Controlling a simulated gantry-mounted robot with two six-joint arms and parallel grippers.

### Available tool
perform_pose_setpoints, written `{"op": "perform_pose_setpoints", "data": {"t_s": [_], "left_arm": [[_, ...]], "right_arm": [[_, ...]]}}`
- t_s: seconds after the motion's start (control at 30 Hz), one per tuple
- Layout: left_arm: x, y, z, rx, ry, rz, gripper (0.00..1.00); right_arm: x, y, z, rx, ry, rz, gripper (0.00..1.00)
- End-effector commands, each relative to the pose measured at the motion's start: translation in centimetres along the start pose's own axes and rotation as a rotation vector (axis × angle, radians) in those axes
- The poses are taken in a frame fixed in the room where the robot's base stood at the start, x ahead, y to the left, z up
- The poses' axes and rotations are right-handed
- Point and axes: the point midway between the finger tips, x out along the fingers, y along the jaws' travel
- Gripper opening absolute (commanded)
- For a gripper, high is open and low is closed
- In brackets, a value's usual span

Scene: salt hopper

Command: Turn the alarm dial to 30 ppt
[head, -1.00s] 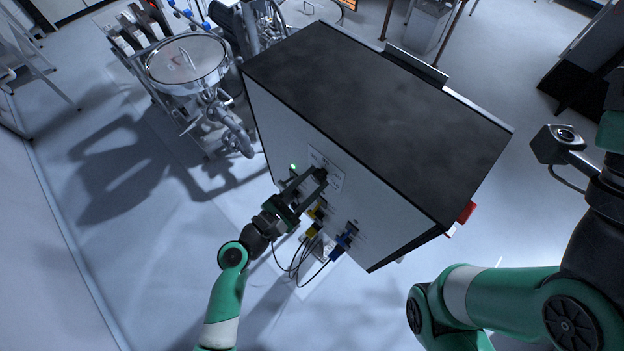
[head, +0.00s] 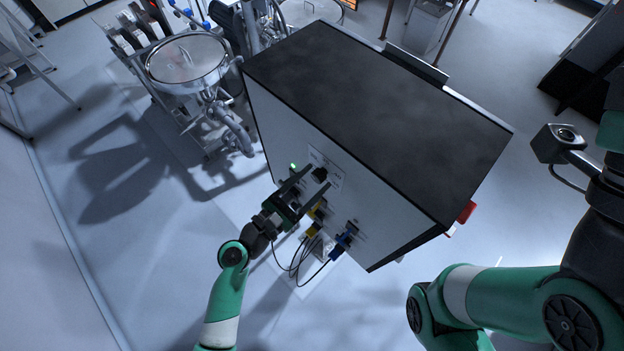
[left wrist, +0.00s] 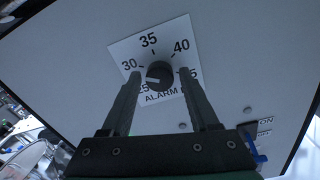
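The alarm dial (left wrist: 159,73) is a round black knob on a white scale plate (left wrist: 122,48) marked 25 to 45. A pale mark on the knob points toward the lower left, near the 25 to 30 side; its exact reading is hard to tell. In the head view the dial (head: 320,174) is on the front panel of a big box. My left gripper (head: 306,182) is open, its fingers apart on either side of the dial and visibly clear of it. The fingers (left wrist: 161,88) partly cover the 25 and 45. My right gripper is out of view.
The black-topped box (head: 380,110) carries blue (head: 343,241) and yellow (head: 314,228) connectors with cables below the dial. A green light (head: 293,166) glows to its left. A steel vessel (head: 187,60) stands at the upper left.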

Motion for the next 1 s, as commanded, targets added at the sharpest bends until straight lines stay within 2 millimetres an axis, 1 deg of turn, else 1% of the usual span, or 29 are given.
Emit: {"op": "perform_pose_setpoints", "data": {"t_s": [0.07,0.43,0.57,0.67,0.9,1.0], "left_arm": [[0.0,0.0,0.0,0.000,-0.001,0.000,0.73],[0.0,0.0,0.1,0.001,-0.002,0.000,0.73],[-0.8,0.1,0.0,0.000,-0.002,0.002,0.73],[-2.5,0.1,-0.1,0.001,-0.001,0.003,0.73],[-8.3,0.1,-0.1,0.000,0.000,0.005,0.73],[-10.1,0.1,-0.2,-0.001,0.001,0.004,0.73]], "right_arm": [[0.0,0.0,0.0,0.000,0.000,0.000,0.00],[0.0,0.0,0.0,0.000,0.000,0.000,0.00],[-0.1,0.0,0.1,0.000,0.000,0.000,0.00],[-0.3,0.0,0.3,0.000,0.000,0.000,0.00],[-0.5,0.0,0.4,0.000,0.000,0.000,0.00],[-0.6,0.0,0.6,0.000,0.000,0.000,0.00]]}}
